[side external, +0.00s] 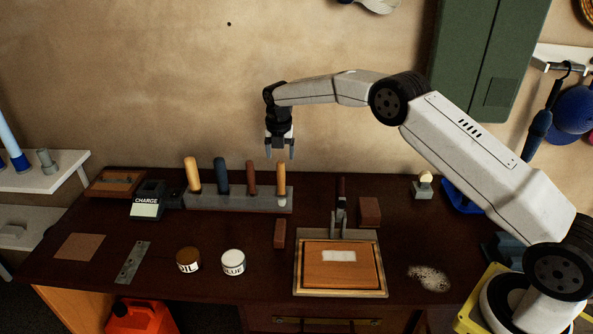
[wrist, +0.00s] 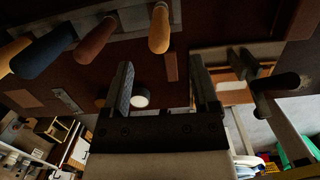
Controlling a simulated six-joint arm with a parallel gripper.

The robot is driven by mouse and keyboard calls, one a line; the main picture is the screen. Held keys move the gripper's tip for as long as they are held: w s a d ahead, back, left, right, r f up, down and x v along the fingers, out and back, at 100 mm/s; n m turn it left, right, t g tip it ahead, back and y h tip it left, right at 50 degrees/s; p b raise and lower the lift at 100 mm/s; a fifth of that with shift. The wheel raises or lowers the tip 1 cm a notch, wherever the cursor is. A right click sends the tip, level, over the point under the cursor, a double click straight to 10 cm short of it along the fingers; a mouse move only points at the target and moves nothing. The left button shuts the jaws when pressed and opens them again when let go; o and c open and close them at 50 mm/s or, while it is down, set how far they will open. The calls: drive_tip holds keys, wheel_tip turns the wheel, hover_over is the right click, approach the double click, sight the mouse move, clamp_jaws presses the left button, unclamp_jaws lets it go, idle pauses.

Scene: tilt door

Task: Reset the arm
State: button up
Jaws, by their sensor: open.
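My gripper (side external: 280,153) is high above the back of the bench, pointing down, with its fingers apart and nothing between them. In the wrist view my gripper's two fingers (wrist: 163,90) are spread, and the dark bench top shows between them. My arm reaches in from the right and is bent at the elbow. The tilt door (side external: 339,268) is an orange-brown wooden panel with a white label, lying in a pale wooden frame at the front of the bench. In the wrist view its frame is partly hidden behind the right finger.
A rack (side external: 238,199) with several handled tools stands below my gripper. A dark upright handle (side external: 341,190) stands behind the door, beside a brown block (side external: 370,211). The oil tin (side external: 188,261) and glue tin (side external: 233,263) stand at front left. The air around my gripper is clear.

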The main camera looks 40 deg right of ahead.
drive_tip(key=s+a+r+m, duration=0.1)
drive_tip(key=s+a+m, duration=0.1)
drive_tip(key=s+m, duration=1.1)
drive_tip(key=s+a+r+m+t+y, duration=0.1)
drive_tip(key=s+a+r+m, duration=0.1)
drive_tip(key=s+m, duration=1.1)
drive_tip(key=s, duration=1)
drive_tip(key=shift+a+m+t, duration=0.3)
drive_tip(key=shift+a, duration=0.05)
